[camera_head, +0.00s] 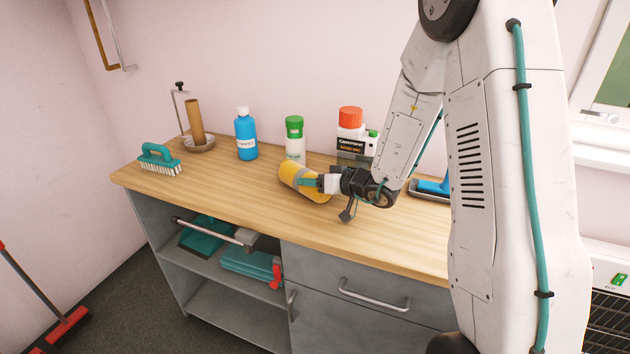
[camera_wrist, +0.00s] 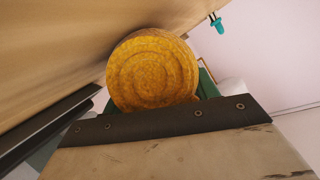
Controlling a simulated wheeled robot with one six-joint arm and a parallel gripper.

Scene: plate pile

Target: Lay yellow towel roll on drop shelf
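The gripper appears shut on the roll. In the wrist view the roll's round end (camera_wrist: 153,70) fills the middle, with a green finger part (camera_wrist: 207,85) close behind its edge.
A teal brush (camera_head: 158,155), a cardboard roll on a holder (camera_head: 195,122), a blue bottle (camera_head: 246,135), a green-capped bottle (camera_head: 294,138) and a red-capped container (camera_head: 350,130) stand along the back. Below, open shelves (camera_head: 215,304) hold teal cloths (camera_head: 250,264). The worktop's front left is clear.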

